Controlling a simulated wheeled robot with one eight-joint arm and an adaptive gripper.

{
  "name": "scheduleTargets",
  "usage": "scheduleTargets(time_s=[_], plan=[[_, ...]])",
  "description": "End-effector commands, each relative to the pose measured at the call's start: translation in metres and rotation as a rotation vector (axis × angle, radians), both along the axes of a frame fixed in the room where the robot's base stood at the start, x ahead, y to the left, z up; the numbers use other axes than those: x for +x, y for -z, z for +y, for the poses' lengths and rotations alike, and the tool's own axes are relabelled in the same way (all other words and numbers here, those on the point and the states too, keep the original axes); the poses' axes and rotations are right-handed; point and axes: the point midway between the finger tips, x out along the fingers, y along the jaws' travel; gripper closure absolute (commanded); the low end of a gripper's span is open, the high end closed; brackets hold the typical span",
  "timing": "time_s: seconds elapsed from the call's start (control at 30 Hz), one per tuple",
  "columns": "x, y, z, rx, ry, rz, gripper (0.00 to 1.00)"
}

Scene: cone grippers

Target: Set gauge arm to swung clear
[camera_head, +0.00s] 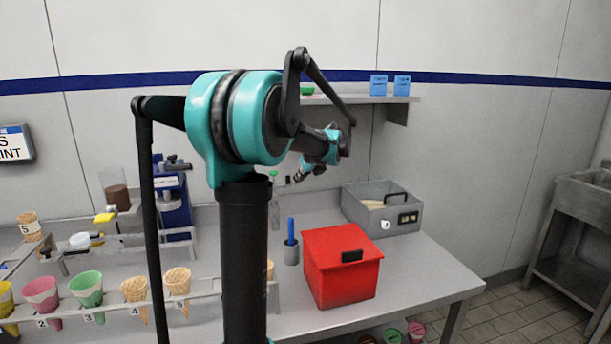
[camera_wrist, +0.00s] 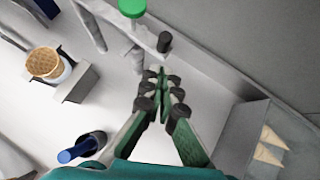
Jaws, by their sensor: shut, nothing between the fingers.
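My gripper (camera_head: 298,178) is raised over the back of the bench, right of the black column, small and partly behind my arm in the head view. In the wrist view, its green-lined fingers (camera_wrist: 160,76) are closed together at the tips with nothing held. Just beyond the tips is a short dark knob (camera_wrist: 164,42) on a grey bar. It may belong to the gauge arm, but I cannot tell for sure. A green round cap (camera_wrist: 132,8) is beside it, and a green-capped post (camera_head: 274,205) shows in the head view. Contact between fingers and knob is not clear.
A red box (camera_head: 342,272) and a grey bin (camera_head: 395,223) stand on the bench's right side. A blue-handled tool in a cup (camera_head: 291,250) is left of the red box. A rack (camera_head: 205,294) holds several cones at front left. A wall shelf (camera_head: 375,99) is behind my arm.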

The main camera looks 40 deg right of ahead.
Motion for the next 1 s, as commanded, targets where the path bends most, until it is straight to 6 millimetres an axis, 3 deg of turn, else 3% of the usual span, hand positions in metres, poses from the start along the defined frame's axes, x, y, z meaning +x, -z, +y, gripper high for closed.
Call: scheduleTargets(time_s=[0.2, 0.73, 1.0], plan=[[0.023, 0.000, -0.003, -0.001, -0.001, 0.000, 1.00], [0.030, -0.001, -0.005, -0.001, -0.008, 0.000, 1.00], [0.049, -0.001, -0.016, 0.001, -0.087, -0.001, 1.00]])
